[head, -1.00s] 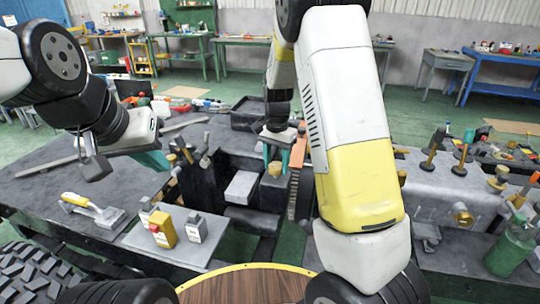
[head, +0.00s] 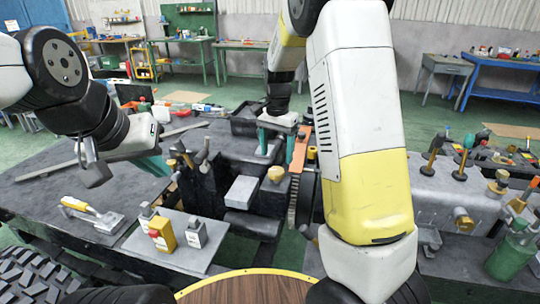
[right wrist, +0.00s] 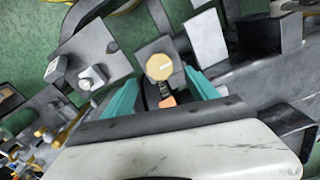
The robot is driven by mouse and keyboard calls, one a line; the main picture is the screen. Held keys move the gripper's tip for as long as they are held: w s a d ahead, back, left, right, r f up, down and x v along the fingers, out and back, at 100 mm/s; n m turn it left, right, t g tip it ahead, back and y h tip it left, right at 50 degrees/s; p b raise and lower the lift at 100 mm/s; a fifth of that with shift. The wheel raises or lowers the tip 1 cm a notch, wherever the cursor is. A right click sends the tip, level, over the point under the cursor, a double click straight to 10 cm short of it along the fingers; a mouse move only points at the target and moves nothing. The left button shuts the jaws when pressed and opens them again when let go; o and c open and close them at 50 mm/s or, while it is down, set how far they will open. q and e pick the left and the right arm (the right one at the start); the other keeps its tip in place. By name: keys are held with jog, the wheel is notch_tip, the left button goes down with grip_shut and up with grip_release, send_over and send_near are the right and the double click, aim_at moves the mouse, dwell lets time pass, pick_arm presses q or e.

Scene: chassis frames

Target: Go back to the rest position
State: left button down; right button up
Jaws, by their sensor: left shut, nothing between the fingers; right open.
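My left gripper (head: 158,164) is shut and empty, with teal fingers over the left grey table. My right gripper (head: 277,142) is open, with its teal fingers spread above the dark fixtures in the middle of the table. Its fingers also show in the right wrist view (right wrist: 160,95), apart, with a round yellow-topped knob (right wrist: 159,67) seen beyond the gap and nothing held between them. My right arm's white and yellow link fills the middle right of the head view and hides part of the bench behind it.
A grey plate (head: 190,258) carries a yellow box (head: 162,234) and grey blocks. A yellow-handled tool (head: 80,205) lies left of it. An orange-brown toothed bar (head: 297,172) stands near my right gripper. A green bottle (head: 512,257) stands at the right. Open green floor lies behind the tables.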

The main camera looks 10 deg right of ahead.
jog(key=shift+r, duration=0.75)
jog(key=shift+s, duration=0.1)
jog(key=s+d+r+n+t+y, duration=0.1)
jog(key=s+r+n+t, duration=0.2)
jog(key=s, duration=0.9)
jog(key=s+d+r+n+t+y, duration=0.1)
jog(key=s+r+n+t, duration=0.2)
jog(key=s+r, duration=0.6)
jog(key=s+n, duration=0.2)
jog(key=s, duration=0.1)
jog(key=shift+s+d+r, duration=0.15)
jog(key=shift+s+d, duration=0.1)
jog(key=shift+s, duration=0.1)
